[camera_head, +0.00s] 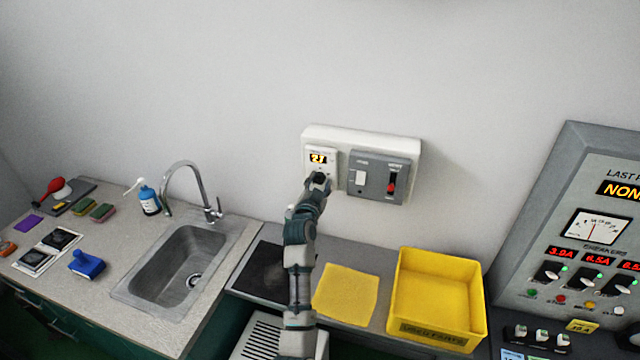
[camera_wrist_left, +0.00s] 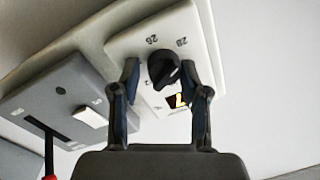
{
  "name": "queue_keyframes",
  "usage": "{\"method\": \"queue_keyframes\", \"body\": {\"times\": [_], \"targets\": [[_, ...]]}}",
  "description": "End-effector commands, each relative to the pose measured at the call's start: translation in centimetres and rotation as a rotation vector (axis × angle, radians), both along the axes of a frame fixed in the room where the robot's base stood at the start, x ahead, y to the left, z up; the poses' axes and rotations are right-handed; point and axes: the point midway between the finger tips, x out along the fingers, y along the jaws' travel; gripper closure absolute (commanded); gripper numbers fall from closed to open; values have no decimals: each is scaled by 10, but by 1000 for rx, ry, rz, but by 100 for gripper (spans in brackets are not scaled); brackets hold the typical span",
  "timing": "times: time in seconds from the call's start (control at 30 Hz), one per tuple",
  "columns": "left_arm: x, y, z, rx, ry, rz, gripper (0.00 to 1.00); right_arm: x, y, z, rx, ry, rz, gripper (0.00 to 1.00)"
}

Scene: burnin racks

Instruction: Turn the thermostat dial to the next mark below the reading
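The white thermostat (camera_head: 311,166) is on the left of a white wall panel, with a lit amber display (camera_head: 318,158) whose two digits start with 2; the second is hard to read. In the left wrist view its black dial (camera_wrist_left: 163,68) sits near printed marks, 26 and 28 among them, seen upside down. My left gripper (camera_head: 318,180) is at the dial and hides most of it in the head view. In the left wrist view its fingers (camera_wrist_left: 160,72) are apart, one on each side of the dial, with visible gaps. My right gripper is not in view.
A grey switch box (camera_head: 366,193) with a red-handled lever (camera_head: 391,188) adjoins the thermostat. Below are a yellow cloth (camera_head: 346,294), a yellow bin (camera_head: 436,290) and a sink (camera_head: 178,270). A grey instrument console (camera_head: 548,210) stands at right.

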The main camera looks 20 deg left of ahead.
Motion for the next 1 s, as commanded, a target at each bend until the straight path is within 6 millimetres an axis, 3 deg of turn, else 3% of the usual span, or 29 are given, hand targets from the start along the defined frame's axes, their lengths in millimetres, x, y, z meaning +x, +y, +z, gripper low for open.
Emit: {"method": "queue_keyframes", "body": {"times": [0.03,0.1,0.13,0.57,1.0], "targets": [[0,-1,-1,-1,4,-4,79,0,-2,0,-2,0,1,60],[1,-1,-2,-2,4,-4,96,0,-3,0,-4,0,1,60],[1,-1,-2,-2,6,-5,99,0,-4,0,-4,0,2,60],[1,-2,-5,-73,18,-3,99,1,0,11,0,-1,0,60],[2,-3,-5,-433,37,-3,99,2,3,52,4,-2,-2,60]]}}
